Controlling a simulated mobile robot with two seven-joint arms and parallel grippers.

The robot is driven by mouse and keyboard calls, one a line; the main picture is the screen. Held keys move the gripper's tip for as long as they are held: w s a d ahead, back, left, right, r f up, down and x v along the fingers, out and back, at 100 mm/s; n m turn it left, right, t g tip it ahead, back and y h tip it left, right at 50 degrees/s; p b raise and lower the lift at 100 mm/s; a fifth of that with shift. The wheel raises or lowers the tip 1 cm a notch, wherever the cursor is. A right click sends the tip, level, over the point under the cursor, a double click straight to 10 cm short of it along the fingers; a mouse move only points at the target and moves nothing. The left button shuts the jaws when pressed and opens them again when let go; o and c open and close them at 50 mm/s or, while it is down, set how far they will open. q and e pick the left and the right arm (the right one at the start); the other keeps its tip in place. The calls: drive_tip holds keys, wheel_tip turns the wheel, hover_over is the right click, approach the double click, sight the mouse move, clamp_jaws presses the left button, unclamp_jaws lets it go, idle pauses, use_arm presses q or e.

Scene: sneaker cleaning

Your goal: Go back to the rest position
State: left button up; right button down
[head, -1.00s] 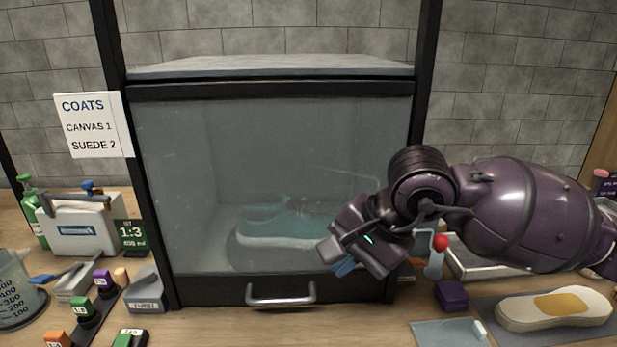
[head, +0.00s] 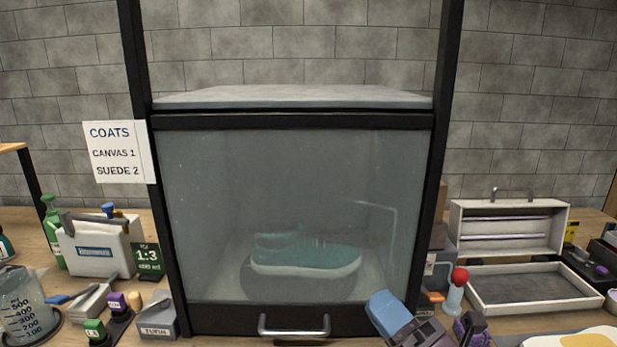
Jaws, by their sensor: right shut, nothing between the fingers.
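My right gripper (head: 384,306) shows at the bottom of the head view, right of the door handle. Its fingers are shut with nothing between them, and the blue fingertip end points up and left in front of the booth's lower right corner. The rest of that arm is cut off by the bottom edge. My left gripper is not in view. The glass-fronted booth (head: 290,122) is closed. A teal sneaker (head: 305,252) with a pale sole stands inside on a round dark base.
A metal handle (head: 294,331) sticks out at the booth's bottom. Left are a measuring jug (head: 22,305), bottles and small blocks. Right are a red-topped dispenser (head: 454,293), an open grey toolbox (head: 508,228) and a tray (head: 560,305). A sign (head: 117,153) hangs at the left post.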

drive_tip(key=s+d+f+m+g+h, duration=0.3)
drive_tip(key=s+d+f+m+h, duration=0.1)
drive_tip(key=d+f+m+h, duration=0.55)
drive_tip(key=s+d+f+m+g+h, duration=0.35)
drive_tip(key=d+f+m+h, duration=0.3)
drive_tip(key=f+m, duration=0.5)
drive_tip(key=s+d+f+m+g+y, duration=0.1)
drive_tip(key=s+f+m+g, duration=0.35)
drive_tip(key=s, duration=0.65)
drive_tip(key=s+d+f+m+g, duration=0.1)
drive_tip(key=s+f+m+g, duration=0.2)
drive_tip(key=s+f+g, duration=0.55)
use_arm(q)
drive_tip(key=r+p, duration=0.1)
drive_tip(key=p, duration=0.1)
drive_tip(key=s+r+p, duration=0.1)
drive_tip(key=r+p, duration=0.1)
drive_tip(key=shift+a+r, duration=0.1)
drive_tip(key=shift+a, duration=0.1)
use_arm(e)
drive_tip(key=w+t, duration=0.8)
drive_tip(key=t, duration=0.4)
drive_tip(key=shift+w+a+r+n+y, duration=0.15)
drive_tip(key=shift+a+r+n+y, duration=0.1)
drive_tip(key=shift+r+n+y, duration=0.2)
